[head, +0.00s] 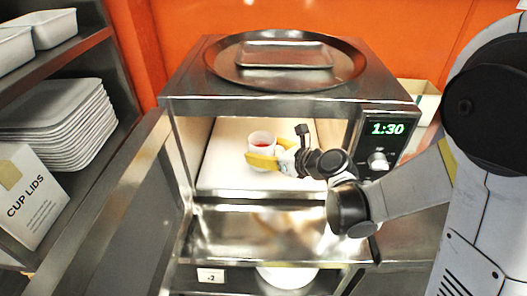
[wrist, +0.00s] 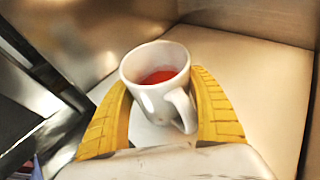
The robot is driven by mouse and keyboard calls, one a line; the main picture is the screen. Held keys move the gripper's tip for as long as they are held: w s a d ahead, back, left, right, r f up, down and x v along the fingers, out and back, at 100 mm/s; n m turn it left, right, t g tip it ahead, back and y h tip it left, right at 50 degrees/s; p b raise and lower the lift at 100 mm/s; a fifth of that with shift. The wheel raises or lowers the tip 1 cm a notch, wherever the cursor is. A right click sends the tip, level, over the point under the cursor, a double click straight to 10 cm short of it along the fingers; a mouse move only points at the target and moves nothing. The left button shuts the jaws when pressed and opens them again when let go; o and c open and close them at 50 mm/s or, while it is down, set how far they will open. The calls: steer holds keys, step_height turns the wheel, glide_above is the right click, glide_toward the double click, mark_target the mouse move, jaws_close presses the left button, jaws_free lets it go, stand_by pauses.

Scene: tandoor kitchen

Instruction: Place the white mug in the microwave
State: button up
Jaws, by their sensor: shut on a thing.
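The white mug (head: 262,141) with red liquid in it is upright inside the open microwave (head: 205,170). My gripper (head: 263,160) reaches in from the right, with its yellow fingers around the mug. In the wrist view the two fingers (wrist: 160,118) are shut on the sides of the mug (wrist: 143,92), and its handle points toward my palm. The mug is over the pale microwave floor (wrist: 245,75). I cannot tell whether its base touches the floor.
The microwave door (head: 120,200) stands open on the left. A round metal tray (head: 222,72) with a smaller rectangular tray lies on top of the microwave. A shelf with stacked white trays (head: 62,120) and a cup lids box (head: 30,195) is at left.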

steer(key=shift+w+f, duration=0.15)
steer(key=shift+w, duration=0.75)
steer(key=shift+f+b, duration=0.55)
steer(key=shift+f, duration=0.05)
steer(key=shift+s+f, duration=0.1)
steer(key=o, duration=1.4)
steer(key=shift+o, duration=0.2)
steer(key=shift+s+d+r, duration=0.15)
steer(key=shift+d+r, duration=0.05)
steer(key=shift+r, duration=0.1)
steer(key=p+v, duration=0.3)
steer(key=v, duration=0.8)
steer(key=shift+s, duration=0.2)
steer(key=shift+d, duration=0.15)
